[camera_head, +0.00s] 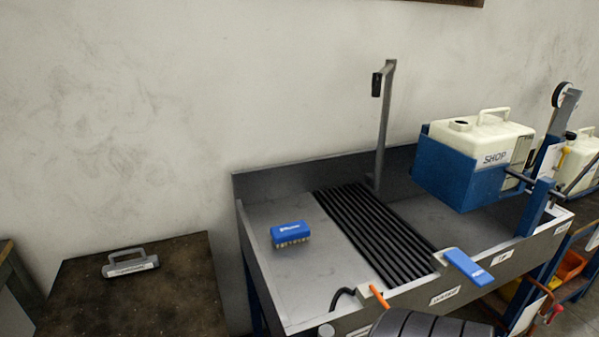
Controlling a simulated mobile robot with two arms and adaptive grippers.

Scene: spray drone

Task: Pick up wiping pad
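A grey block with a loop handle on top and a pale lower edge (130,263) lies on the dark table at the left; it looks like the wiping pad, but I cannot be certain. A blue block with a pale, bristly lower side (290,233) lies on the left part of the metal bench. Nothing touches either of them. Neither of my grippers is in view.
The dark brown table (140,300) has bare room around the grey block. The metal bench (290,270) has a black ribbed grate (375,235), an upright post (384,130), a blue flat piece (467,266) and a white tank in a blue holder (480,140).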

